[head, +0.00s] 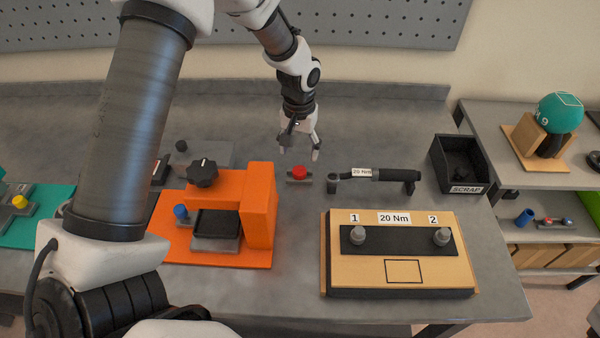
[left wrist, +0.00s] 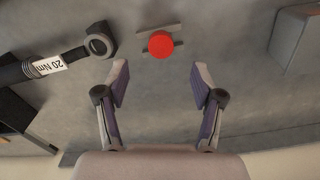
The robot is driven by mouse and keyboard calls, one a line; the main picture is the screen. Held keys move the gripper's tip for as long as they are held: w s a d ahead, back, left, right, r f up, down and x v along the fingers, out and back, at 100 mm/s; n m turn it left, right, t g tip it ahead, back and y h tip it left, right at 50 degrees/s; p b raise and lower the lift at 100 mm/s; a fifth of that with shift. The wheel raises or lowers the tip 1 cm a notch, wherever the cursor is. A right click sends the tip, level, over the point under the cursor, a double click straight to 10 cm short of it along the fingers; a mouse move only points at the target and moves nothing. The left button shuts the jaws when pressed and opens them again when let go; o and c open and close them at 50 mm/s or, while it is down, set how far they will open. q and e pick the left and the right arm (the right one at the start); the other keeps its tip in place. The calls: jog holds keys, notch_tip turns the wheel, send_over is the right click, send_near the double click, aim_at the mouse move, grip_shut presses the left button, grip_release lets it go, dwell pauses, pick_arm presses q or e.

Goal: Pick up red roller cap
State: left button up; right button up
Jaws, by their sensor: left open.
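The red roller cap (head: 299,172) sits on a small grey holder (head: 299,181) on the grey bench, in the middle of the head view. In the left wrist view the red cap (left wrist: 161,45) shows as a round red disc on its holder, between and beyond my fingertips. My left gripper (head: 299,152) is open and empty, just behind and above the cap. Its two fingers (left wrist: 159,82) stand wide apart in the left wrist view and do not touch the cap. My right gripper is not in view.
A torque wrench (head: 372,175) lies on stands right of the cap. An orange fixture (head: 262,205) with a black knob stands at left. A wooden 20 Nm board (head: 450,272) is in front, a black scrap bin (head: 448,155) at right.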

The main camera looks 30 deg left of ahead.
aim_at(299, 170)
pick_arm(q)
jog(key=f+p, duration=0.1)
jog(key=f, duration=0.4)
jog(key=f+p, duration=0.1)
jog(key=f, duration=0.1)
jog(key=shift+w+a+f+p, duration=0.2)
jog(key=shift+w+f+p, duration=0.05)
jog(key=shift+w+p, duration=0.05)
jog(key=shift+f, duration=0.3)
jog(key=c, duration=0.9)
